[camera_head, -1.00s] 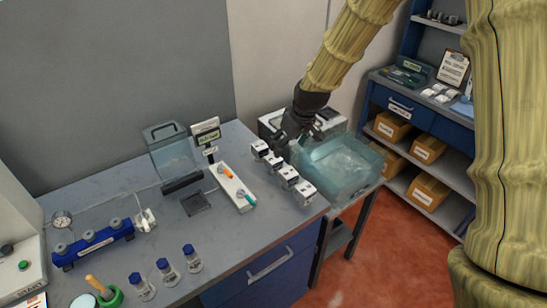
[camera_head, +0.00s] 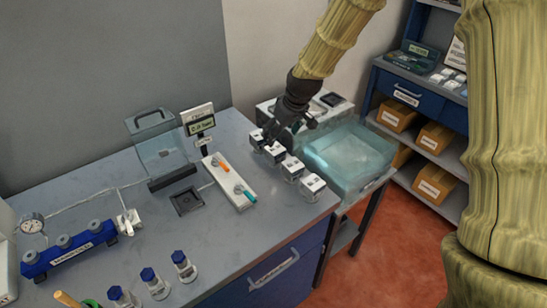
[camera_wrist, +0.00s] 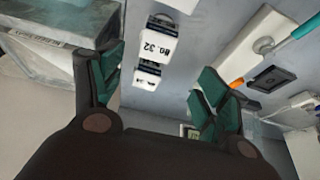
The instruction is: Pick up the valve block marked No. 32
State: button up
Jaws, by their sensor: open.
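The valve block marked No. 32 (camera_wrist: 158,44) is a small white block with a black label, in the wrist view between my fingers and beyond their tips. Another white block (camera_wrist: 148,76) is just below it there, and one (camera_wrist: 180,4) is cut by the top edge. In the head view a row of white blocks, with a front one (camera_head: 312,186), stands at the bench's right side; their marks are too small to read. My gripper (camera_head: 284,132) is open above the far end of this row, its green-padded fingers (camera_wrist: 161,75) apart with nothing between the pads.
A clear bluish bin (camera_head: 350,160) stands right of the row. A white tray (camera_head: 228,182) with orange and teal handled tools lies to the left, near a small display (camera_head: 201,125). A blue manifold (camera_head: 68,250) and several blue-capped bottles are farther left. Bench near the front right is clear.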

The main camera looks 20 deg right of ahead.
aim_at(275, 148)
jog(key=shift+p+x, duration=0.8)
jog(key=shift+x, duration=1.75)
jog(key=shift+w+d+f+p, duration=0.1)
jog(key=shift+w+f+p, duration=0.1)
jog(key=shift+f+p, duration=0.4)
jog(key=shift+w+d+f+p, duration=0.1)
jog(key=shift+w+f+p, duration=0.15)
jog(key=shift+f+p, duration=0.4)
jog(key=shift+x, duration=1.35)
jog(key=c, duration=1.5)
